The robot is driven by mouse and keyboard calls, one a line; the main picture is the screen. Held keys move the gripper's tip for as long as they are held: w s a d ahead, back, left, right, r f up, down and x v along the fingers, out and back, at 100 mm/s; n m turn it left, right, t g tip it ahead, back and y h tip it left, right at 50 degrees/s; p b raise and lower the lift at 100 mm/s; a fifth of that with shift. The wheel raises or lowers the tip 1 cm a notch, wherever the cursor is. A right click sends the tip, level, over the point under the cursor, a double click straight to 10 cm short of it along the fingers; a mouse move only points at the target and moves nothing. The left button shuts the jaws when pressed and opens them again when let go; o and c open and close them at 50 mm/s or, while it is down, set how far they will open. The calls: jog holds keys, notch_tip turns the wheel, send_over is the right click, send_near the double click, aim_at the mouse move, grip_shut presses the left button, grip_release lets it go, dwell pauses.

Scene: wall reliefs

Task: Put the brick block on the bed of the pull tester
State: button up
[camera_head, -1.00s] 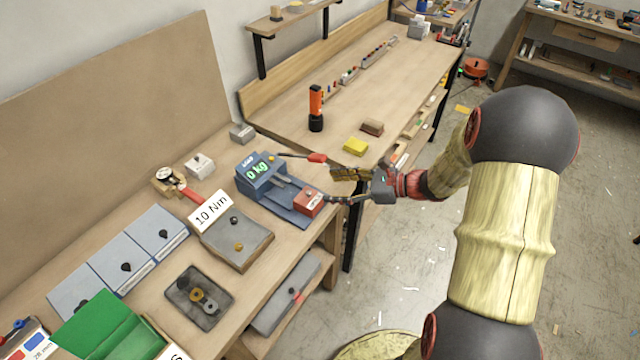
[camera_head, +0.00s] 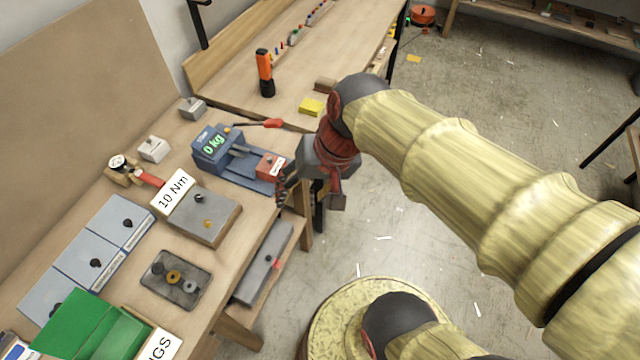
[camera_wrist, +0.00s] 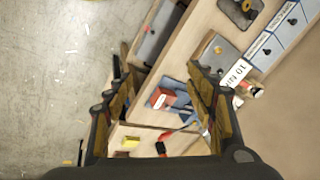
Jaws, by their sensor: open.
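A brown block (camera_head: 325,84), which looks like the brick block, lies on the far bench beside a yellow block (camera_head: 311,107). My arm stands close in front of it in the head view. The blue pull tester (camera_head: 210,147) reads 0 kg on the near bench, with its low bed (camera_head: 246,175) and a red labelled block (camera_head: 270,166) at its right end. My gripper (camera_head: 310,190) points down near the bench edge, just right of the tester. In the wrist view the gripper (camera_wrist: 160,62) is open and empty, with the tester's red block (camera_wrist: 163,98) visible between its fingers.
An orange-black torch (camera_head: 265,75) stands on the far bench. A red-handled tool (camera_head: 270,123) lies behind the tester. A 10 Nm fixture (camera_head: 205,215), a dark tray (camera_head: 175,278) and a green box (camera_head: 90,325) occupy the near bench. Open floor lies right.

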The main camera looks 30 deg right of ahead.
jog(key=s+r+n, duration=0.1)
jog(key=d+r+n+t+h, duration=0.1)
jog(key=n, duration=0.1)
jog(key=s+d+r+n+t+h, duration=0.1)
jog(key=shift+s+d+r, duration=0.1)
jog(key=shift+s+r, duration=0.25)
jog(key=shift+r, duration=0.05)
